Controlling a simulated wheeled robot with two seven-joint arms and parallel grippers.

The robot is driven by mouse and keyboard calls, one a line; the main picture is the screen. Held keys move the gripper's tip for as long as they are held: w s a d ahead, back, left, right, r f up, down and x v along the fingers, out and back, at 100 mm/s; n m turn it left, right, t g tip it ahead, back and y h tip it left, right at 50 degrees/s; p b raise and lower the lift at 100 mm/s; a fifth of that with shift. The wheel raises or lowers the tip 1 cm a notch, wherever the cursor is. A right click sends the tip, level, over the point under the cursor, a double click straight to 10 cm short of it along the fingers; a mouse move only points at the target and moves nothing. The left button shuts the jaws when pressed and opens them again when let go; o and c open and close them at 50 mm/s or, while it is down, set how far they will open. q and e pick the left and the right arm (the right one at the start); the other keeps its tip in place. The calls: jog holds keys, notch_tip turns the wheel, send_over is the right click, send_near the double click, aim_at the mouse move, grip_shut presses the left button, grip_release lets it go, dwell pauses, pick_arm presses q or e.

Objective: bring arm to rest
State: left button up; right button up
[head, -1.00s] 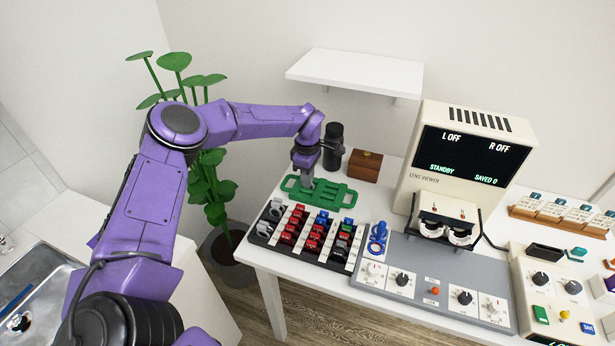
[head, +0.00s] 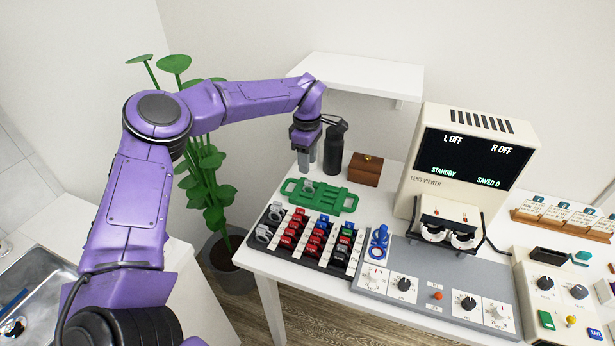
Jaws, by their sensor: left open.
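My left arm (head: 140,190) is purple and comes in from the left, with its forearm reaching right over the white table (head: 262,262). My left gripper (head: 306,168) points down, open and empty. It hangs a little above the green tray (head: 347,201). A small grey piece (head: 308,187) sits in the left part of this tray, below the fingers and apart from them. My right gripper is not in view.
Behind the gripper stand a dark bottle (head: 335,148) and a brown box (head: 366,170). A rack of red, blue and grey pieces (head: 307,238) lies in front. The lens viewer (head: 465,165) reads STANDBY. A wall shelf (head: 358,73) and a plant (head: 207,190) are near the arm.

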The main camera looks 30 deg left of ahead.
pick_arm(q)
notch_tip(320, 180, up, 2)
jog(key=shift+r, duration=0.15)
dwell(0.6)
